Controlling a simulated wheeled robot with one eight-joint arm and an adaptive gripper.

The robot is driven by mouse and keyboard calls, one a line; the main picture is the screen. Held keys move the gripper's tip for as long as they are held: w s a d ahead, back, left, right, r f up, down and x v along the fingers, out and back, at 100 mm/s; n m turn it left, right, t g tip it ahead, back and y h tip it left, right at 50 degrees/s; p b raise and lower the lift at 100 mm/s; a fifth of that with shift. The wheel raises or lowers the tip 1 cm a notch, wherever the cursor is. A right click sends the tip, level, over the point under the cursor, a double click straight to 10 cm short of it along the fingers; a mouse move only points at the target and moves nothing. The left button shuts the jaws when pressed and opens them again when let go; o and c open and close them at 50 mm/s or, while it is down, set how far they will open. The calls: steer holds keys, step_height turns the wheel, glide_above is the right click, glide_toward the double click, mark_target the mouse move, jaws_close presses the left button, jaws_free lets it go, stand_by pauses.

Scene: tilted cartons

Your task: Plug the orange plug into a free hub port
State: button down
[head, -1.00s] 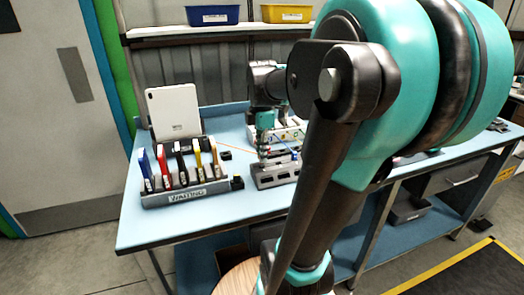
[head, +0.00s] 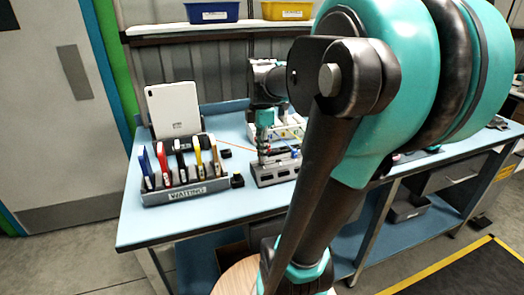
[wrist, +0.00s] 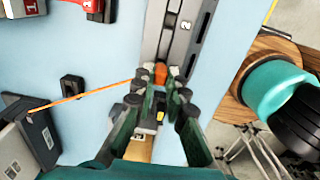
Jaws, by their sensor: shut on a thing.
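The orange plug (wrist: 161,72) is between my fingertips in the wrist view, at the near end of the grey hub's slotted top (wrist: 180,35). My gripper (wrist: 160,92) is shut on it. A thin orange cable (wrist: 85,93) runs from it to the left. In the head view my gripper (head: 264,148) is low over the grey hub (head: 274,172) on the blue bench. The hub shows dark slots and labels marked 2. I cannot tell whether the plug's tip is inside a port or only above it; the fingers and the plug hide it.
A grey rack (head: 187,190) labelled WAITING holds several coloured devices, left of the hub. A white tablet (head: 174,108) stands behind it. A small black block (head: 237,181) sits between rack and hub. A white box (head: 290,130) with coloured cables is behind the hub.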

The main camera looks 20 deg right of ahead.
steer(key=shift+f, duration=0.7)
stand_by(0.7)
steer(key=c, duration=1.1)
jaws_free()
steer(key=shift+o, duration=0.2)
steer(key=shift+r, duration=0.1)
steer(key=shift+r, duration=3.4)
steer(key=shift+s, duration=0.1)
